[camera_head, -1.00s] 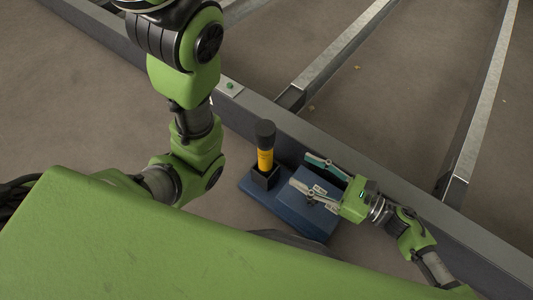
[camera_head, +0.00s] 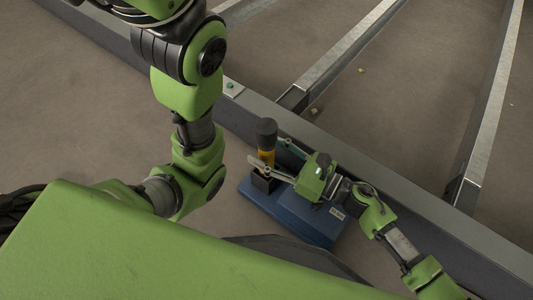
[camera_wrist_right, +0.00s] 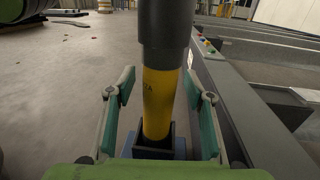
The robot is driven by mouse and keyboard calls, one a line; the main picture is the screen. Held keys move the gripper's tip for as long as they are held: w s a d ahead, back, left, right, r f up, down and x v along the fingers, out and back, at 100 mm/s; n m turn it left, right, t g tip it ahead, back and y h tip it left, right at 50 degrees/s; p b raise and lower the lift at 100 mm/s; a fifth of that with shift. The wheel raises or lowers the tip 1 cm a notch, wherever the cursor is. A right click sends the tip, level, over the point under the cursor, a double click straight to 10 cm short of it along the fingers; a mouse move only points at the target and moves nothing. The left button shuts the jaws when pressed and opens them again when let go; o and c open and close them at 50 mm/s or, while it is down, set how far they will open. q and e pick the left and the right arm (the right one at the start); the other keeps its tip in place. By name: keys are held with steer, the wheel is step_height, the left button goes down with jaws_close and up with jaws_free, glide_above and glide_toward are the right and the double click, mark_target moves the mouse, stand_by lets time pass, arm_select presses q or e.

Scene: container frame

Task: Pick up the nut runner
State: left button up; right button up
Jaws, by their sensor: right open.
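The nut runner (camera_head: 266,132) stands upright in a dark square holder (camera_head: 264,183) on a blue base (camera_head: 318,228). It has a black upper part and a yellow lower body. My right gripper (camera_head: 266,150) is open, with one finger on each side of the yellow body. In the right wrist view the nut runner's yellow body (camera_wrist_right: 158,100) stands between the open fingers of my right gripper (camera_wrist_right: 159,90), with a gap visible on both sides. The nut runner's top is cut off there. My left gripper is not in view.
A long grey frame beam (camera_head: 400,190) runs diagonally close behind the blue base. Metal cross bars (camera_head: 345,55) run off from it. Small coloured buttons or caps (camera_wrist_right: 205,42) sit on the beam. Open brown floor (camera_head: 70,110) lies to the left.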

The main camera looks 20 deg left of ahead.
steer(key=shift+c, duration=0.4)
steer(key=c, duration=1.3)
steer(key=shift+r, duration=0.25)
steer(key=shift+r, duration=0.1)
